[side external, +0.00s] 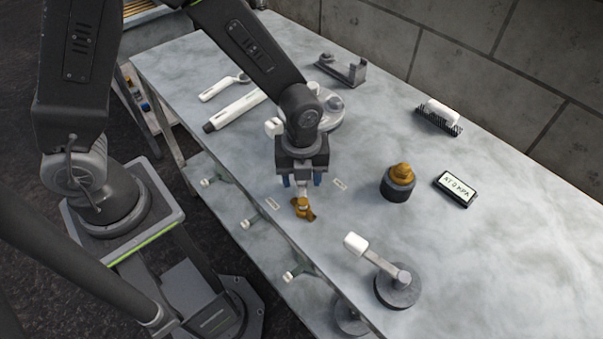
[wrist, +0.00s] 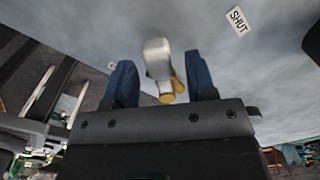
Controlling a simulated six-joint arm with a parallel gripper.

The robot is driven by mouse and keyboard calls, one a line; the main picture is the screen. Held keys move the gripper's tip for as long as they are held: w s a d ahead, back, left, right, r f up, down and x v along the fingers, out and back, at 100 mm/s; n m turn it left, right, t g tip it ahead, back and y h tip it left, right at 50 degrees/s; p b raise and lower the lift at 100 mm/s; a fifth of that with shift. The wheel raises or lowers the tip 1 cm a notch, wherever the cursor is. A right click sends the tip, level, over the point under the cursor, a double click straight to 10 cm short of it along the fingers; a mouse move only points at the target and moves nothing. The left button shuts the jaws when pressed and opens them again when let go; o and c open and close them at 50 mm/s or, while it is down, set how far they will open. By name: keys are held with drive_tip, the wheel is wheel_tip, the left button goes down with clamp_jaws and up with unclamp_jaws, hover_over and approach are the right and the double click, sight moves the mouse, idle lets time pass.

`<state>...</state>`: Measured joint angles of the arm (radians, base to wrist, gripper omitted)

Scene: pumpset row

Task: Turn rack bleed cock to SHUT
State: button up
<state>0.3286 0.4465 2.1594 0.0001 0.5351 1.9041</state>
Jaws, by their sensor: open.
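The bleed cock (side external: 304,211) is a small brass fitting near the bench's front edge, with a pale lever. In the wrist view its pale lever (wrist: 158,58) and some brass (wrist: 170,88) show between my fingers. A SHUT label (wrist: 237,20) lies to the upper right there. Two small labels lie on the bench in the side view, one left of the cock (side external: 273,204) and one right (side external: 340,184); their text is too small to read. My gripper (side external: 302,181) is open, pointing down above the cock, its blue fingers on either side of the lever with gaps showing.
A dark cylinder with a brass knob (side external: 397,184) and a small display (side external: 455,189) stand to the right. A white-handled lever on a round base (side external: 397,287) is nearer the front. A brush (side external: 438,118), bracket (side external: 342,69) and white-handled tool (side external: 235,108) lie farther back.

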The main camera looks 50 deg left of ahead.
wheel_tip(320, 180, up, 14)
idle(0.6)
drive_tip(key=shift+f, duration=0.1)
drive_tip(key=f+m, duration=0.4)
drive_tip(key=m, duration=0.8)
drive_tip(key=f+m, duration=0.5)
drive_tip(key=m, duration=0.7)
drive_tip(key=f+m, duration=0.5)
drive_tip(key=m, duration=0.7)
drive_tip(key=shift+w+a, duration=0.2)
drive_tip(key=shift+a, duration=0.1)
